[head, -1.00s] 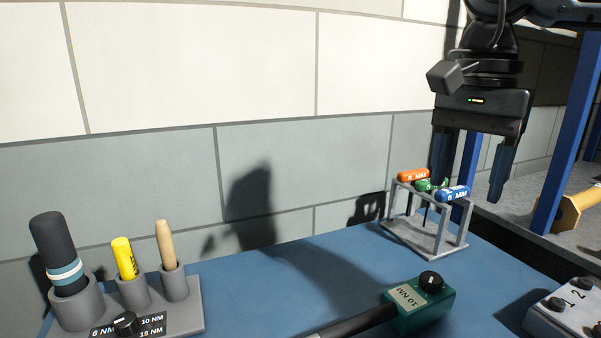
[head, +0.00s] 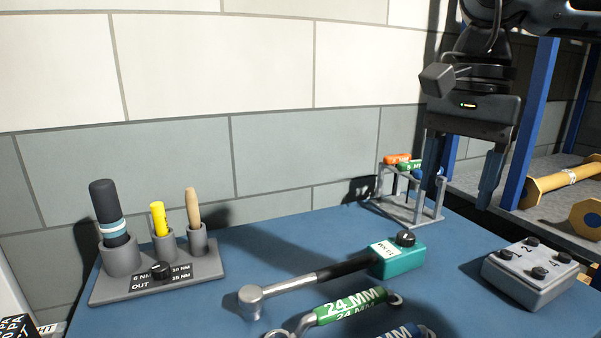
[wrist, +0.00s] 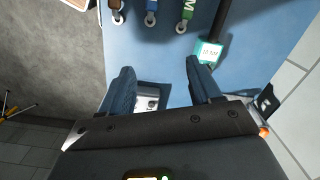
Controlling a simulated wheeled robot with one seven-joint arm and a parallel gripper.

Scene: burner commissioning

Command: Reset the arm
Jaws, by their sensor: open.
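My gripper (head: 461,178) hangs at the right in the head view, fingers pointing down and apart, with nothing between them. It is above the right part of the blue bench, in front of the grey rack (head: 411,212) of orange, green and blue handled tools, partly hiding it. In the wrist view my open gripper (wrist: 162,78) shows both fingers, with the grey button box (wrist: 148,98) seen between and below them. The fingers touch nothing that I can see.
A tiled wall stands behind. Blue posts and a shelf are at right.

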